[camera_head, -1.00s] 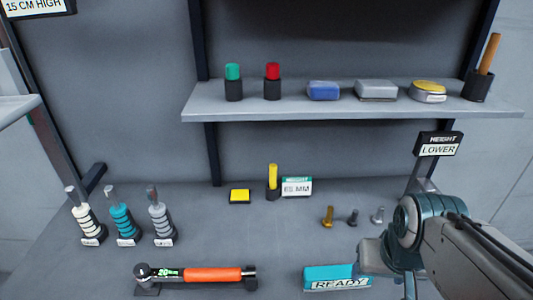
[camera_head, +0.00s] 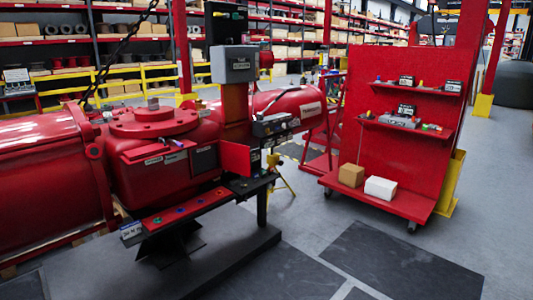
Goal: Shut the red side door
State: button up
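The large red valve actuator (camera_head: 150,125) fills the left half of the view. On its near side is a dark square opening (camera_head: 204,160). A small flat red panel (camera_head: 236,158), which looks like the side door, stands out to the right of this opening, swung away from it. The opening looks uncovered. The panel's hinge and any handle are too small to make out. My gripper and arm are not in view.
A narrow red shelf (camera_head: 180,210) with small items runs below the opening. A grey box (camera_head: 234,64) stands above. A red wheeled cart (camera_head: 385,195) with a brown box (camera_head: 351,175) and a white box (camera_head: 380,188) is at the right. The floor in front is clear.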

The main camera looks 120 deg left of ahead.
aim_at(237, 158)
jog(key=u, duration=1.6)
jog(key=i, duration=1.8)
jog(key=u, duration=0.75)
jog(key=i, duration=1.55)
jog(key=u, duration=0.4)
jog(key=i, duration=1.55)
jog(key=u, duration=0.7)
jog(key=i, duration=1.45)
jog(key=u, duration=1.75)
jog(key=i, duration=0.7)
jog(key=u, duration=1.1)
jog(key=i, duration=0.85)
jog(key=z, duration=0.2)
